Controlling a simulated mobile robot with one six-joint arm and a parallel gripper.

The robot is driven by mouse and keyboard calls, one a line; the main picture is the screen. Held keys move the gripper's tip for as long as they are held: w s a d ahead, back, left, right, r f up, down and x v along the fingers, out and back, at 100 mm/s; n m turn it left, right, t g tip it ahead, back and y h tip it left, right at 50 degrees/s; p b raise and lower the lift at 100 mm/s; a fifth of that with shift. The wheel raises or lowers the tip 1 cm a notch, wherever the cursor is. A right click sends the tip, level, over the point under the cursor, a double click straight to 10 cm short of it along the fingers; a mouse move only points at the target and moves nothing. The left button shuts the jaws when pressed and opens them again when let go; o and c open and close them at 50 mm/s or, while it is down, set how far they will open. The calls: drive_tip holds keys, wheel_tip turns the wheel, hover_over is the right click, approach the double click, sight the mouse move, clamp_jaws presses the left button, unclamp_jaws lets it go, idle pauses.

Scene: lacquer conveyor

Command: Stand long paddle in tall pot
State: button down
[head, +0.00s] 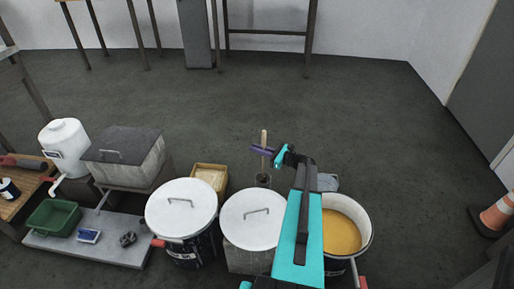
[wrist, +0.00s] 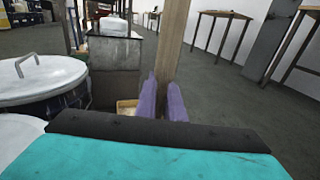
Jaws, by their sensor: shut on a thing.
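The long paddle (head: 264,138) is a pale wooden shaft, upright or nearly so. My gripper (head: 262,150) has purple fingers and is shut on the shaft. In the wrist view the shaft (wrist: 174,40) rises from between the fingertips (wrist: 163,84). A dark narrow round vessel (head: 263,181), perhaps the tall pot, stands directly below the paddle in the head view, behind the lidded pots. The paddle's lower end runs down toward its mouth; I cannot tell whether it is inside. The wrist view does not show the lower end.
Two white-lidded pots (head: 181,208) (head: 253,218) stand left of my arm. An open pot of amber liquid (head: 342,231) is on the right. A wooden box (head: 210,175) sits behind the lids. An orange cone (head: 497,213) stands far right. The floor behind is clear.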

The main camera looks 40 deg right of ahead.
drive_tip(key=shift+f, duration=1.15)
drive_tip(key=c, duration=1.8)
unclamp_jaws()
drive_tip(key=shift+s, duration=0.1)
drive_tip(key=p+v, duration=0.1)
drive_tip(key=v, duration=1.2)
drive_tip(key=shift+s+p, duration=0.3)
drive_tip(key=shift+p, duration=0.1)
drive_tip(key=shift+d, duration=0.1)
